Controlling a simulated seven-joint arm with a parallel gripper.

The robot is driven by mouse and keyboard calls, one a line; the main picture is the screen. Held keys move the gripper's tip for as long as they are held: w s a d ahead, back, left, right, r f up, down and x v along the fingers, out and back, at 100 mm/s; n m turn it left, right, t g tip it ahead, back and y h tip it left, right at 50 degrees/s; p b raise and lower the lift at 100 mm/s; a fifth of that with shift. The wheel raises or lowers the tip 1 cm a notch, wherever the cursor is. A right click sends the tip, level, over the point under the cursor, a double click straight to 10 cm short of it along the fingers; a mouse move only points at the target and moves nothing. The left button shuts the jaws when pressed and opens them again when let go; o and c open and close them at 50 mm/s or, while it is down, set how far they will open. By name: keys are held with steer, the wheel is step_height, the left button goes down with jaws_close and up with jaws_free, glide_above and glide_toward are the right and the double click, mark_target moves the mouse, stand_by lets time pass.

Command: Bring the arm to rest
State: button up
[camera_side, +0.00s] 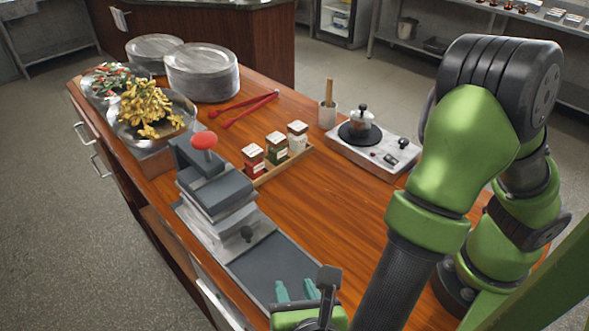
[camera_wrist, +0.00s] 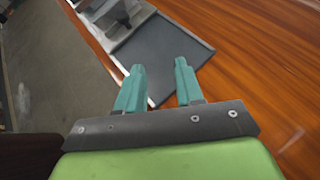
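My gripper (camera_wrist: 160,82) has two teal fingers that stand apart with nothing between them in the wrist view. In the side view the teal fingertips (camera_side: 297,290) show at the bottom, over the near end of a dark flat tray (camera_side: 262,262). The tray also shows in the wrist view (camera_wrist: 150,45), just beyond the fingertips. I cannot tell exactly how high the fingers are above it. My green and black arm fills the right of the side view, bent at the elbow.
A grey press with a red knob (camera_side: 204,141) stands at the tray's far end. Beyond are a spice rack (camera_side: 277,168), a burner with a pot (camera_side: 372,145), red tongs (camera_side: 245,106), stacked plates (camera_side: 202,75) and food bowls (camera_side: 150,112). The wooden counter (camera_side: 335,205) is clear beside the tray.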

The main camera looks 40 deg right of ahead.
steer(key=w+d+r+m+g+y, duration=0.1)
steer(key=d+r+m+y, duration=0.1)
steer(key=d+r+m, duration=0.4)
steer(key=w+d+r+m+y, duration=0.1)
steer(key=d+r+m+y, duration=0.2)
steer(key=d+m, duration=0.8)
steer(key=w+d+r+m+g+y, duration=0.1)
steer(key=d+r+m+y, duration=0.1)
steer(key=d+r+m, duration=0.6)
steer(key=m, duration=0.7)
steer(key=shift+w+d+r+g+y, duration=0.3)
steer(key=shift+w+r+y, duration=0.05)
steer(key=shift+y, duration=0.05)
